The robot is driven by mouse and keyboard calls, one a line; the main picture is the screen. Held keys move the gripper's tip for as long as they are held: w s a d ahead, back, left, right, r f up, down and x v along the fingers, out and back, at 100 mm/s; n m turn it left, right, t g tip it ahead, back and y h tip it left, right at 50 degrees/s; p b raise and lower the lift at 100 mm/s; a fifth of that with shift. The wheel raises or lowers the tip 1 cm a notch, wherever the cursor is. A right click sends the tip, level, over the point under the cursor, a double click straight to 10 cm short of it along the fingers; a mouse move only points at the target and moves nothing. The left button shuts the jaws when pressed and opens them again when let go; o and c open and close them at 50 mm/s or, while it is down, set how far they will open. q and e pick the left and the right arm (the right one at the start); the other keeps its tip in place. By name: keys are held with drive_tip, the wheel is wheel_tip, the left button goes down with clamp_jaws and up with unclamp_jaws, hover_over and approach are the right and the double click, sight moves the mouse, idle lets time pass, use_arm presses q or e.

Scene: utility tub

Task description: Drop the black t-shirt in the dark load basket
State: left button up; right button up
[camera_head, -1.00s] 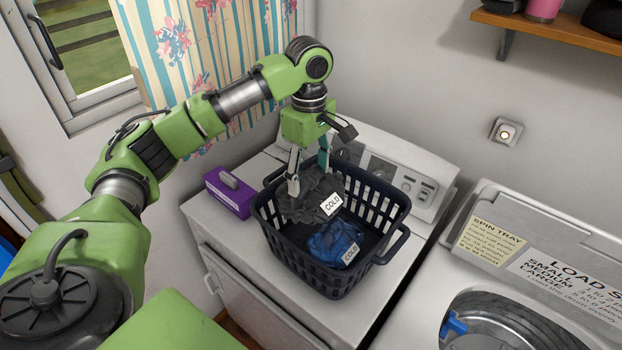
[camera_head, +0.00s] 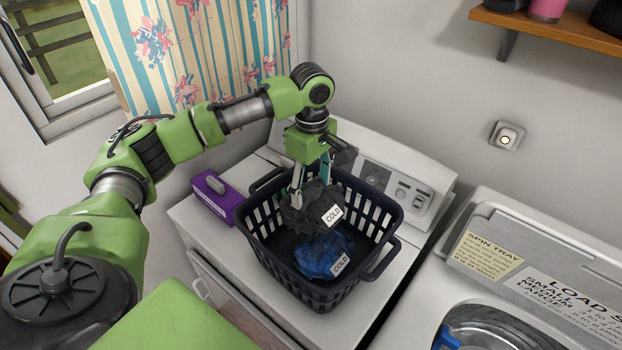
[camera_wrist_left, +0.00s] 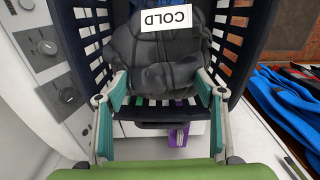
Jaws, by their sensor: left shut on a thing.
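The black t-shirt (camera_head: 305,212) is a crumpled dark grey-black bundle with a white COLD tag. It sits within the rear half of the dark basket (camera_head: 372,235), just behind a blue garment (camera_head: 318,257) with its own COLD tag. My left gripper (camera_head: 312,190) points down into the basket and is shut on the t-shirt. In the left wrist view the t-shirt (camera_wrist_left: 155,65) bulges between the two fingers (camera_wrist_left: 162,88). Whether its underside touches the basket floor is hidden. My right gripper is not in view.
The basket stands on a white machine (camera_head: 205,240) with a control panel behind it. A purple box (camera_head: 217,198) is left of the basket. Another machine (camera_head: 430,310) with a round opening is at the right. A wooden shelf (camera_head: 560,32) is high at right.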

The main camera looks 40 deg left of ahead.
use_arm(q)
drive_tip(key=shift+s, duration=0.1)
drive_tip(key=o, duration=1.4)
drive_tip(key=shift+o, duration=1.3)
wheel_tip(320, 180, up, 12)
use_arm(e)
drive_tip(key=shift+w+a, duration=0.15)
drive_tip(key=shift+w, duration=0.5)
use_arm(q)
drive_tip(key=shift+f, duration=0.1)
